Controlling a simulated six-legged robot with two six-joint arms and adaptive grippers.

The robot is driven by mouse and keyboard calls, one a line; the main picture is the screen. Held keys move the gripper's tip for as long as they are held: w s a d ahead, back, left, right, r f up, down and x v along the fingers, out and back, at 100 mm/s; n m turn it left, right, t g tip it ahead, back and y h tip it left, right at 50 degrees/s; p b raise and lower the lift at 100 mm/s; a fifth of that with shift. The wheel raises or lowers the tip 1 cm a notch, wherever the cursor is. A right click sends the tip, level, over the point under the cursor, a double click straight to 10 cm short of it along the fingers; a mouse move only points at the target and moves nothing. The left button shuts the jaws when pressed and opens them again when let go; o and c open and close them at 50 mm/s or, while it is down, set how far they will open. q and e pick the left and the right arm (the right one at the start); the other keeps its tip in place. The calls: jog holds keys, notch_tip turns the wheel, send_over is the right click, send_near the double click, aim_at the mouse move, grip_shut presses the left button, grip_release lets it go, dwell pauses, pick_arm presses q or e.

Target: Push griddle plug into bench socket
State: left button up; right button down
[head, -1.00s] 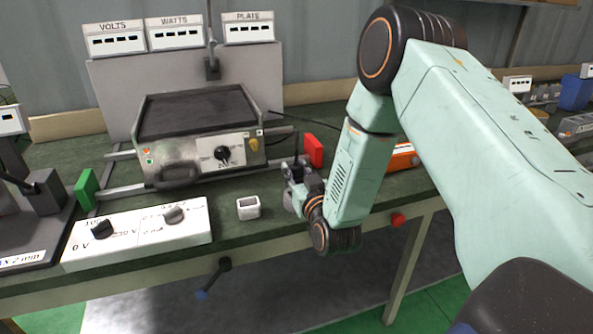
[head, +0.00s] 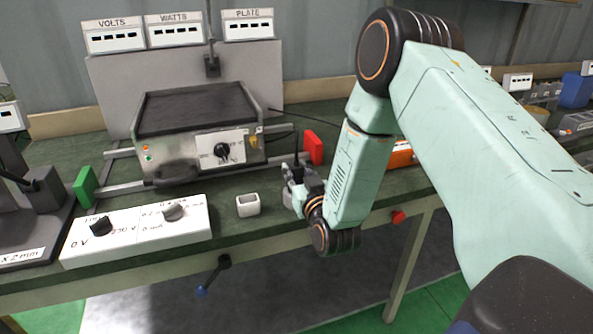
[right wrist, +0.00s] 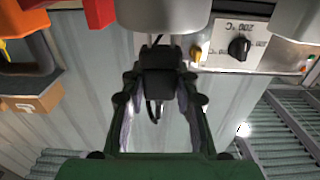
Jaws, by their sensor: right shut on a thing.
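The griddle (head: 196,133) stands on the green bench with its dark plate on top and a black knob on its front. My right gripper (head: 297,174) is at the bench's front edge, right of the griddle. It is shut on the black griddle plug (right wrist: 158,78), whose prongs show between the fingers in the right wrist view. A dark cord rises from the plug in the head view. A small white box (head: 247,205) with an opening on top stands left of my gripper, apart from it; I cannot tell whether it is the bench socket. My left gripper is out of view.
A white control box (head: 137,230) with two black or grey knobs lies at the front left. Green (head: 86,187) and red (head: 313,147) blocks flank the griddle. An orange case (head: 402,156) sits behind my right arm. A red button (head: 398,217) is on the bench front.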

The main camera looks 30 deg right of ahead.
aim_at(297, 182)
jog(key=shift+f+b, duration=1.2)
jog(key=shift+f, duration=0.45)
jog(key=c, duration=0.9)
grip_release()
jog(key=shift+c, duration=0.2)
jog(key=v, duration=1.2)
jog(key=shift+f, duration=0.1)
